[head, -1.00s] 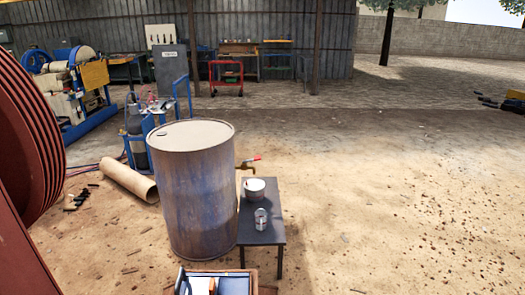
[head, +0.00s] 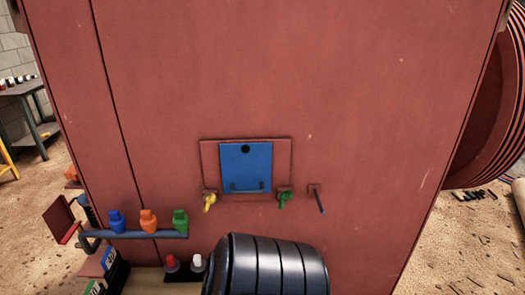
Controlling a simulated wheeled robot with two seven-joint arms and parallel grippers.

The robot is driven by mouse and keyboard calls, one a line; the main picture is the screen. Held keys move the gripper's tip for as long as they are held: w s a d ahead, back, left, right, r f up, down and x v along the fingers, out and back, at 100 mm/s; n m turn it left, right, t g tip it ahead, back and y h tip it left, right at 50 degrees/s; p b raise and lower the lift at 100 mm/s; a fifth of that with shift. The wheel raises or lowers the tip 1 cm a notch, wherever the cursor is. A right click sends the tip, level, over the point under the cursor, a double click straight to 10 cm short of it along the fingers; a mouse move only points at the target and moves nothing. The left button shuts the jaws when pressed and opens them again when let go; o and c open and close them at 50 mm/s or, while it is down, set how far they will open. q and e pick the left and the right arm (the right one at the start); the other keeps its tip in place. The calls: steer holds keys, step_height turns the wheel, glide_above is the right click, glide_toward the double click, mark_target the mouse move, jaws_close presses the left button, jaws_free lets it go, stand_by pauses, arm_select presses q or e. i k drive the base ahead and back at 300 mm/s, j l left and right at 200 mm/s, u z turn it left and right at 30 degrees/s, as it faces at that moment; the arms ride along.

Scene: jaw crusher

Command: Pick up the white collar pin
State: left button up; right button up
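A small white-topped piece (head: 197,262), which looks like the white collar pin, stands upright at the lower middle-left of the head view. It sits on a dark block (head: 184,277) beside a similar red-topped piece (head: 171,263). A dark ribbed cylinder is close on its right. Its lower part is too small to make out clearly.
A rail (head: 145,235) with blue, orange and green pieces is at the left. A red machine wall (head: 330,90) with a blue hatch (head: 245,163) stands behind. Yellow and green handles flank the hatch.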

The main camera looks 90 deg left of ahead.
mark_target(198, 265)
steer(key=u, duration=3.35)
